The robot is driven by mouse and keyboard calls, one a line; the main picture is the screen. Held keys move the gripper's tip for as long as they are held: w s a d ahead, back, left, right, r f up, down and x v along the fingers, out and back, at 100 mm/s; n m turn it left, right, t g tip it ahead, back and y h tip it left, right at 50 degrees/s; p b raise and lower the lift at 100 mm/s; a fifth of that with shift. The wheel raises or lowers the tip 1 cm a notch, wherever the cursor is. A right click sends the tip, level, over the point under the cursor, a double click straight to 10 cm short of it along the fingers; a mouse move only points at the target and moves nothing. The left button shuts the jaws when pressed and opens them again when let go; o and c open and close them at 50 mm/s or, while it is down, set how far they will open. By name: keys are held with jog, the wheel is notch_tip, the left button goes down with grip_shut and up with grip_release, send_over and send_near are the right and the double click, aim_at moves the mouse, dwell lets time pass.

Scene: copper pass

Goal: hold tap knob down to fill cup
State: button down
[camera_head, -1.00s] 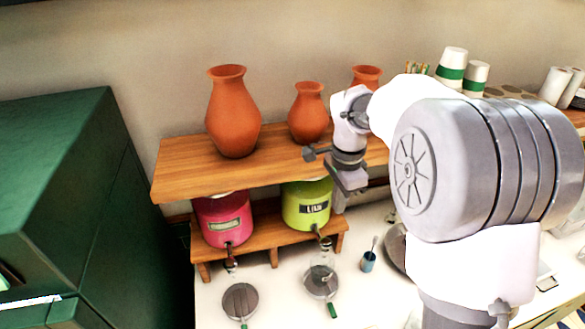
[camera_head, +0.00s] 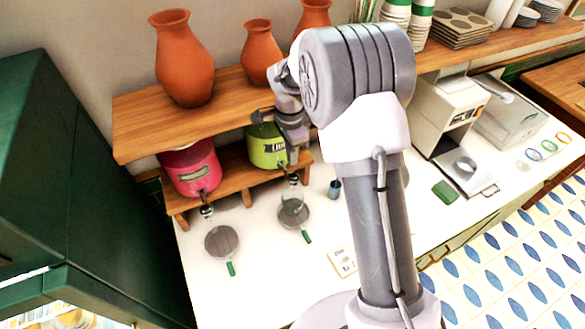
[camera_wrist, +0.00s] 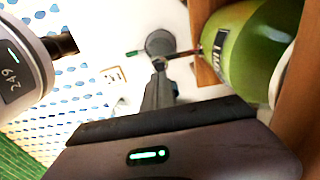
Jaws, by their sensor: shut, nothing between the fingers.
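The lime-green dispenser (camera_head: 265,150) sits on the low wooden stand, and it also shows in the wrist view (camera_wrist: 238,50). Its tap (camera_head: 292,180) sticks out in front, seen in the wrist view as a thin spout (camera_wrist: 190,53). A clear cup (camera_head: 292,200) appears below that tap, over a round grey strainer (camera_head: 293,215); its contents are too small to tell. My gripper (camera_head: 294,160) points down beside the dispenser's front, just above the tap. In the wrist view my gripper (camera_wrist: 159,66) is shut and empty; contact with the knob cannot be told.
A pink dispenser (camera_head: 190,168) stands to the left, with another strainer (camera_head: 223,243) before it. Clay vases (camera_head: 183,60) line the shelf (camera_head: 135,120) above. A small blue cup (camera_head: 335,188) stands right of the strainer. A green cabinet (camera_head: 50,170) bounds the left.

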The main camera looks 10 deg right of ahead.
aim_at(293, 176)
notch_tip(293, 176, down, 6)
jog(key=shift+f+p, duration=0.1)
jog(key=shift+p, duration=0.25)
